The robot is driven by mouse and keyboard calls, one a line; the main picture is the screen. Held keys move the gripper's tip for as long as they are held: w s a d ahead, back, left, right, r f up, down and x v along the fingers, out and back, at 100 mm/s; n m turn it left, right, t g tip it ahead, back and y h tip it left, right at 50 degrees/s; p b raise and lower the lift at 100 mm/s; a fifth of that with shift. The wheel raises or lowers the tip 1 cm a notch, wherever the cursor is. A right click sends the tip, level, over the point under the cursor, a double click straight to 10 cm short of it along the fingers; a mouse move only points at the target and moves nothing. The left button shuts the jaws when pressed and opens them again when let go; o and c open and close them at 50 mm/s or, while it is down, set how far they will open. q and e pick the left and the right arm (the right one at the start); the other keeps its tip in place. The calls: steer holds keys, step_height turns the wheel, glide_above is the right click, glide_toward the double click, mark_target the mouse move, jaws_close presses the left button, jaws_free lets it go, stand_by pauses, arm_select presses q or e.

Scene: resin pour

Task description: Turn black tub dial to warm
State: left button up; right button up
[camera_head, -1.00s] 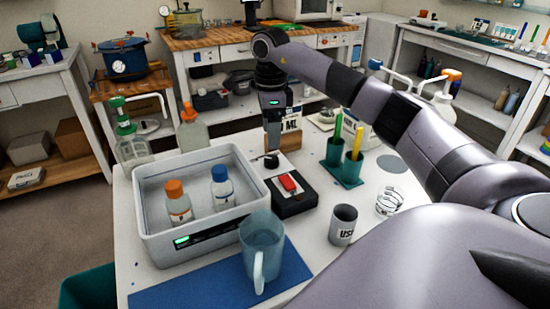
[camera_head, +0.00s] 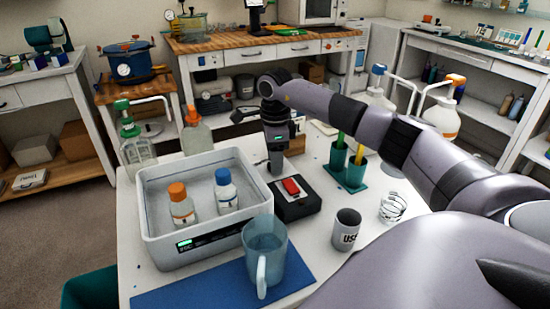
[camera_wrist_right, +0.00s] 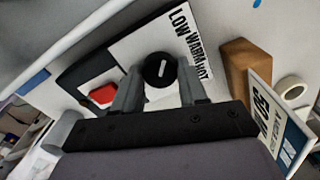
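The black round dial (camera_wrist_right: 160,69) with a white pointer mark sits on a white panel in the right wrist view. The words LOW, WARM and HOT (camera_wrist_right: 190,42) are printed beside it. The fingers of my right gripper (camera_wrist_right: 160,82) stand on either side of the dial, with narrow gaps seeming to show. Which word the pointer faces is unclear. In the head view my right gripper (camera_head: 276,168) points down just behind the black box (camera_head: 298,207) with a red block (camera_head: 291,187), and hides the dial. My left gripper is not in view.
A grey tub (camera_head: 160,245) with an orange-capped bottle (camera_head: 181,206) and a blue-capped bottle (camera_head: 225,190) stands left of the black box. A clear jug (camera_head: 264,250), a grey cup (camera_head: 346,230) and a teal pen holder (camera_head: 347,172) are near. A wooden block (camera_wrist_right: 240,72) stands beside the panel.

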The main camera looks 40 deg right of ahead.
steer(key=c, duration=0.4)
steer(key=shift+c, duration=0.2)
steer(key=shift+r, duration=0.1)
steer(key=shift+r+m+p, duration=0.1)
steer(key=shift+m+p, duration=0.75)
steer(key=shift+m, duration=0.15)
steer(key=m+p, duration=0.1)
steer(key=m, duration=0.1)
steer(key=shift+m+p, duration=0.3)
steer(key=m+p, duration=0.1)
steer(key=m, duration=0.2)
steer(key=shift+p, duration=0.3)
steer(key=shift+w+m+p, duration=0.1)
steer(key=shift+m+p, duration=0.3)
steer(key=shift+m, duration=0.7)
